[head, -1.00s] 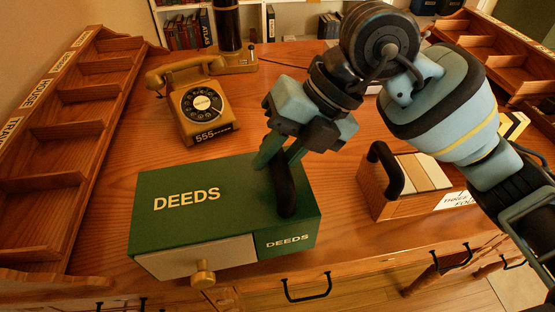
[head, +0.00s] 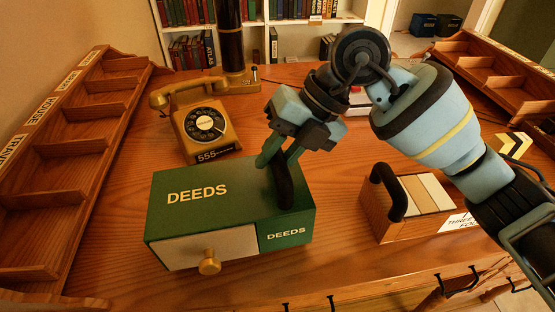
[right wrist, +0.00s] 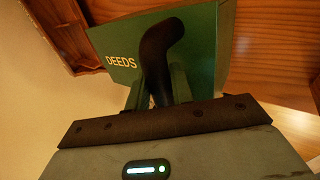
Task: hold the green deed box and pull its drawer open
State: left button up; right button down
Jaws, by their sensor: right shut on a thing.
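The green deed box (head: 220,198) sits on the wooden desk, with "DEEDS" lettered on its top and right side. Its drawer (head: 190,249) has a pale front and a round brass knob (head: 209,262), and looks shut. My right gripper (head: 279,180) is shut on the black handle (head: 284,190) at the right end of the box top. The right wrist view shows the dark handle (right wrist: 160,55) between the fingers, with the green box (right wrist: 200,45) behind it. My left gripper is not in view.
A yellow rotary telephone (head: 205,125) stands behind the box. A wooden case with a black handle (head: 415,205) stands to the right. Sloped pigeonhole racks (head: 75,150) line the left side. Bare desk lies in front of the drawer.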

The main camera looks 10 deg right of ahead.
jog(key=w+f, duration=0.1)
jog(key=w, duration=0.6)
jog(key=shift+d+f, duration=0.25)
jog(key=shift+d, duration=0.05)
dwell(0.3)
jog(key=shift+f, duration=0.1)
dwell(0.6)
jog(key=c, duration=1.5)
grip_release()
jog(key=shift+f, duration=0.1)
jog(key=shift+o, duration=0.2)
jog(key=shift+c, duration=0.3)
jog(key=c, duration=0.6)
